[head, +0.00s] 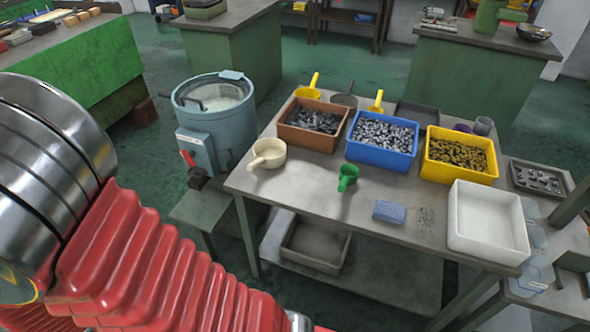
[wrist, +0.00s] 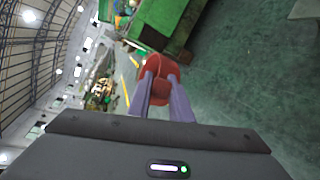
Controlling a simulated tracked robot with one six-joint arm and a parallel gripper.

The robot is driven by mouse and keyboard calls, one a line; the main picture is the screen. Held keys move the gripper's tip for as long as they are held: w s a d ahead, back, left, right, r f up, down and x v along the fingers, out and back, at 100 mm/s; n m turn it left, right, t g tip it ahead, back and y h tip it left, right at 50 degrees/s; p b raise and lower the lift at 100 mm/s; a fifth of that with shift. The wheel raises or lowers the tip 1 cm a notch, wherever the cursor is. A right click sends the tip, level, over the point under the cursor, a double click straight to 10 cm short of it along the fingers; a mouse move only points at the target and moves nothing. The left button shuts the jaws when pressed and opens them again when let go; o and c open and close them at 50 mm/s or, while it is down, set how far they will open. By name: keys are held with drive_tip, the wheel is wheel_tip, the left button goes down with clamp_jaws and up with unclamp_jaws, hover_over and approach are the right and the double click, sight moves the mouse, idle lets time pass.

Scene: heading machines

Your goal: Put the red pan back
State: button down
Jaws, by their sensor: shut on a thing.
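In the wrist view, my gripper (wrist: 160,92) has its two purple-grey fingers shut on the red pan (wrist: 154,66). The pan is held out at the fingertips, over a blurred view of the floor and a green bench. Its handle is not clear to see, and the fingers hide part of it. Neither the gripper nor the red pan shows in the head view. There, the worktable (head: 300,185) holds a cream pan (head: 268,153) at its left edge and a small green pan (head: 347,176) at its front.
A brown bin (head: 310,134), a blue bin (head: 382,148) and a yellow bin (head: 458,165) of small parts stand along the table. A white tray (head: 487,232) and a blue block (head: 390,211) lie right. A blue drum (head: 219,125) stands left. The table's front left is mostly clear.

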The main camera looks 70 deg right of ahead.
drive_tip(key=s+d+m+g+h, duration=0.3)
drive_tip(key=s+d, duration=0.1)
drive_tip(key=d, duration=0.8)
drive_tip(key=s+d+f+m+g+h, duration=0.1)
drive_tip(key=s+d+m+g+h, duration=0.3)
drive_tip(key=d, duration=0.8)
drive_tip(key=s+d+m+g+h, duration=0.25)
drive_tip(key=s+d, duration=0.25)
drive_tip(key=d, duration=0.7)
drive_tip(key=s+d+m+g, duration=0.3)
drive_tip(key=s+d, duration=0.3)
drive_tip(key=s, duration=0.4)
drive_tip(key=s+d+f+m+g, duration=0.1)
drive_tip(key=s+d+m+g, duration=0.3)
drive_tip(key=s, duration=0.7)
drive_tip(key=s+d+f+m+g, duration=0.1)
drive_tip(key=s+d+m+g, duration=0.2)
drive_tip(key=s+d, duration=0.4)
drive_tip(key=s+g+y, duration=0.1)
drive_tip(key=s, duration=0.3)
drive_tip(key=shift+d+f+m, duration=0.15)
drive_tip(key=shift+d+m, duration=0.15)
drive_tip(key=shift+m, duration=0.05)
drive_tip(key=shift+w+f, duration=0.1)
drive_tip(key=shift+f, duration=2.85)
